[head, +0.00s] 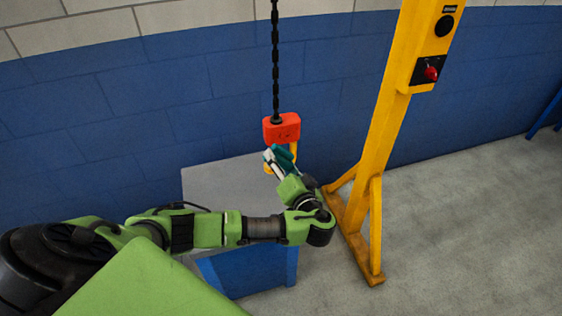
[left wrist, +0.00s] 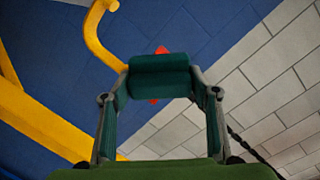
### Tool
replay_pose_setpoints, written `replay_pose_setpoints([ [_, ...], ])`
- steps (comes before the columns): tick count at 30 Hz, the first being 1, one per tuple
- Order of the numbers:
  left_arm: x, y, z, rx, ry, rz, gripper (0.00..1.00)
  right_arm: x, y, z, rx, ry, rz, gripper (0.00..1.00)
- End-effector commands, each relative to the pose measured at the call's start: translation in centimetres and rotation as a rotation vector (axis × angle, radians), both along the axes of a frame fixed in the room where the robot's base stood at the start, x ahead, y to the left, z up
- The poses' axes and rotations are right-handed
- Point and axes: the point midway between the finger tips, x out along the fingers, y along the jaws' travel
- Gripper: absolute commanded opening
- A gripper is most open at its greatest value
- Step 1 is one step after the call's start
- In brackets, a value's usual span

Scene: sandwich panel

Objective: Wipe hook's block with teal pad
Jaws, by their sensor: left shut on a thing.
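The hook's block (head: 282,129) is a red-orange box hanging on a dark chain (head: 275,60). Its yellow hook (head: 295,149) hangs below and is partly hidden behind the pad and gripper. My left gripper (head: 273,159) is shut on the teal pad (head: 284,157), just below the block. In the left wrist view the teal pad (left wrist: 158,75) lies across the fingertips. The block (left wrist: 162,49) shows behind it, mostly hidden, and the curved yellow hook (left wrist: 97,35) is at upper left. I cannot tell whether pad and block touch. My right gripper is not in view.
A grey-topped blue cabinet (head: 215,185) stands under my left arm. A yellow post (head: 385,140) with a red switch (head: 431,73) stands right of the block, on a splayed foot. Behind is a blue and white block wall. The floor at right is clear.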

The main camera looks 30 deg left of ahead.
Motion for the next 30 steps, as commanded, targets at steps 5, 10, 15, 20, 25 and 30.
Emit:
replay_pose_setpoints([
  [5,-1.0,-0.4,0.6,0.086,-0.072,-0.029,0.38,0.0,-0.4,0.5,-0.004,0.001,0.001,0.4],
  [10,-1.1,-0.5,0.9,0.111,-0.098,-0.039,0.38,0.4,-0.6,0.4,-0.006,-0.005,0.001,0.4],
  [15,-0.2,0.6,0.9,0.116,-0.1,-0.04,0.38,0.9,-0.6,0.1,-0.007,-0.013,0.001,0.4],
  [20,0.9,1.9,0.9,0.114,-0.101,-0.038,0.38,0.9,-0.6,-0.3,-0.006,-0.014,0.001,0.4],
  [25,1.9,3.1,0.9,0.113,-0.101,-0.039,0.38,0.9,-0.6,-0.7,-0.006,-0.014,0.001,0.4],
  [30,2.5,3.8,0.9,0.112,-0.099,-0.039,0.38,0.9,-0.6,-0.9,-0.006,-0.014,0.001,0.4],
])
